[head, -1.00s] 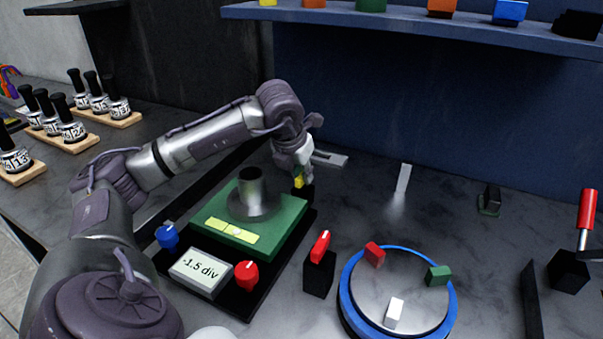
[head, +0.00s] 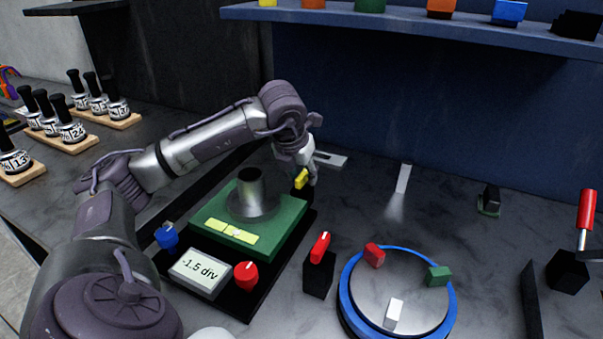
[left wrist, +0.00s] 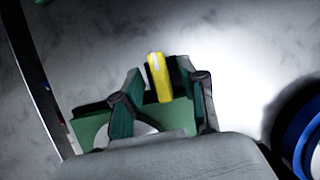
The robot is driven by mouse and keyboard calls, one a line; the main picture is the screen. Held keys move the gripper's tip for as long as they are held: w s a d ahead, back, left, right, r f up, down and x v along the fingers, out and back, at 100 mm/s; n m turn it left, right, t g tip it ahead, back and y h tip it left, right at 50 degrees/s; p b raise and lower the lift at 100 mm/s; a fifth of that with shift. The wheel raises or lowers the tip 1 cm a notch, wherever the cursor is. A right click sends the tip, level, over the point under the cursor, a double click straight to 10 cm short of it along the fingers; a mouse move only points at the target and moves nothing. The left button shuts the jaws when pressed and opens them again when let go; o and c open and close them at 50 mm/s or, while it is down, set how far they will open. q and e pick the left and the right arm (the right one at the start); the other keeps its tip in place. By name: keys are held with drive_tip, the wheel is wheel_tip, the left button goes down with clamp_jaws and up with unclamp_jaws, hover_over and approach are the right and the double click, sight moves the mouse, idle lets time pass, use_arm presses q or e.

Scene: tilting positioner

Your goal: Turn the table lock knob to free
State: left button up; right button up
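A small yellow knob (head: 301,179) with a pale line on it stands at the back right corner of the green tilting table (head: 284,238). In the left wrist view the yellow knob (left wrist: 159,78) lies between the two fingers. My left gripper (head: 310,172) is right at the knob, pointing down. In the left wrist view its fingers (left wrist: 161,72) are apart, with a gap showing on both sides of the knob. Part of the knob's base is hidden. No label marks it as the table lock. My right gripper is not in view.
A blue knob (head: 167,237), a red knob (head: 246,275) and a display (head: 200,272) reading -1.5 div are at the table's front. A red-topped black block (head: 319,273) and a blue-rimmed turntable (head: 346,305) stand to the right. A metal cylinder (head: 250,190) stands on the green table.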

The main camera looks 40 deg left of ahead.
use_arm(q)
drive_tip(key=shift+r, duration=0.2)
drive_tip(key=v, duration=1.1)
drive_tip(key=shift+r, duration=0.3)
drive_tip(key=shift+s, duration=0.15)
